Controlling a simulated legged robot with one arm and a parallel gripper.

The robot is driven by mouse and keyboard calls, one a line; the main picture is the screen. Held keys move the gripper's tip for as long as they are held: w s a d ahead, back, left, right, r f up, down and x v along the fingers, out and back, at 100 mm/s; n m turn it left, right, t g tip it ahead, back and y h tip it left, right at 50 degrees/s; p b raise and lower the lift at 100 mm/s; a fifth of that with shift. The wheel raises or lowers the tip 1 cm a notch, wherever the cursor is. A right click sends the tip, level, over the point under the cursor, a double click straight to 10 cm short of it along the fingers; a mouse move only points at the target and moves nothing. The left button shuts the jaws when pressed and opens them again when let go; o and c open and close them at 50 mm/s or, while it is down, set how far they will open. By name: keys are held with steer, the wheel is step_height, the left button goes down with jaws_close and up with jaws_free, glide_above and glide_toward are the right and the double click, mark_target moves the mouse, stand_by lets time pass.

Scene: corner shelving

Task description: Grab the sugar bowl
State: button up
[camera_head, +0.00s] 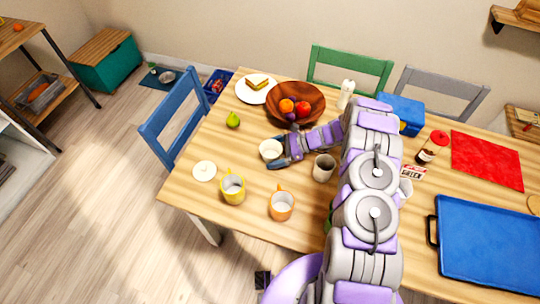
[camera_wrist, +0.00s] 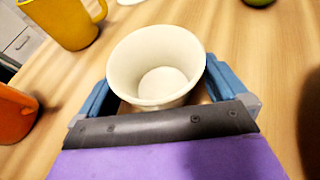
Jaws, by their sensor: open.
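The white, open-topped sugar bowl (camera_head: 271,149) stands on the wooden table (camera_head: 225,150), and its inside looks empty. In the wrist view the bowl (camera_wrist: 157,62) stands upright between the two blue fingers of my gripper (camera_wrist: 158,84). My gripper (camera_head: 279,158) is open, with one finger on each side of the bowl. I cannot tell whether either finger touches it. The lower near side of the bowl is hidden by the gripper. A round white lid-like disc (camera_head: 204,171) lies on the table to the left.
A yellow mug (camera_head: 232,189) and an orange mug (camera_head: 281,205) stand at the front. A grey-beige cup (camera_head: 323,168) stands right of the gripper. Bare table lies around the bowl.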

steer(key=shift+a+f, duration=0.25)
steer(key=shift+a, duration=0.2)
steer(key=shift+d, duration=0.1)
steer(key=shift+c, duration=0.4)
steer(key=c, duration=0.9)
